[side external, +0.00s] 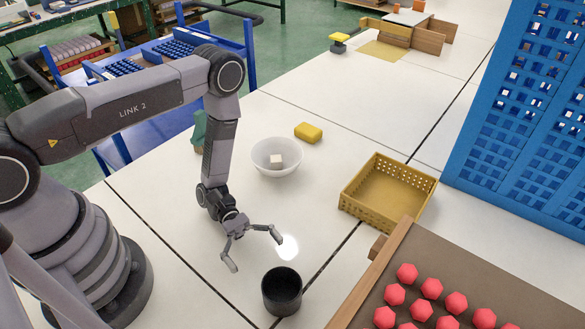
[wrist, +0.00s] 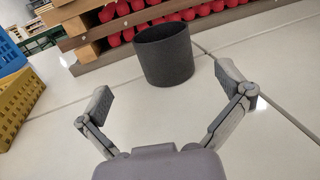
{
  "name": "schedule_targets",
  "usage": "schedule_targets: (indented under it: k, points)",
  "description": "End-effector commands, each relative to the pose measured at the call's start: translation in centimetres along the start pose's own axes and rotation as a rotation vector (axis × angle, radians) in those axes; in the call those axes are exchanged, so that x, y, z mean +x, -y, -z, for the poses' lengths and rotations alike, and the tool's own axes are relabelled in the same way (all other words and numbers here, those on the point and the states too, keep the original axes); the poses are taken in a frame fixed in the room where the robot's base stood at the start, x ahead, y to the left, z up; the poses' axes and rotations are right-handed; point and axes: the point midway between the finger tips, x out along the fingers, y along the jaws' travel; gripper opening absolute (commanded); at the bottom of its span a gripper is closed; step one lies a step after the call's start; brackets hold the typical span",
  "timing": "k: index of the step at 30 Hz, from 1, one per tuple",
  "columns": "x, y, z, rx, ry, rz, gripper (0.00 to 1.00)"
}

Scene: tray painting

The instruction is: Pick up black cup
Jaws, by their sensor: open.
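The black cup (side external: 282,291) stands upright on the white table at the bottom middle of the side view. It also shows in the wrist view (wrist: 164,55), ahead of my fingers and roughly between their lines. My gripper (side external: 253,250) is open and empty, a little above the table, behind and to the left of the cup in the side view. In the wrist view my gripper (wrist: 166,90) has its two fingers spread wide, with bare table between them. The fingers are apart from the cup.
A wooden-edged tray (side external: 390,262) of several red pieces lies right of the cup, close behind it in the wrist view.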

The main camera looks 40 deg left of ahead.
Motion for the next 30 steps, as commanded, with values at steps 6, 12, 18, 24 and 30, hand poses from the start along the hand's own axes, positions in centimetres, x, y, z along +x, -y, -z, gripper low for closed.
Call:
schedule_targets:
  k: [6, 12, 18, 24, 30]
  points:
    - [2.9, 0.1, 0.0, -0.001, 0.000, 0.003, 1.00]
    - [4.8, 0.3, -0.1, 0.000, 0.000, 0.005, 1.00]
    - [7.7, 0.4, -0.1, 0.001, -0.001, 0.005, 1.00]
    - [8.4, 0.4, -0.1, 0.001, -0.001, 0.000, 1.00]
    - [8.3, 0.3, -0.1, 0.001, -0.001, 0.000, 0.90]
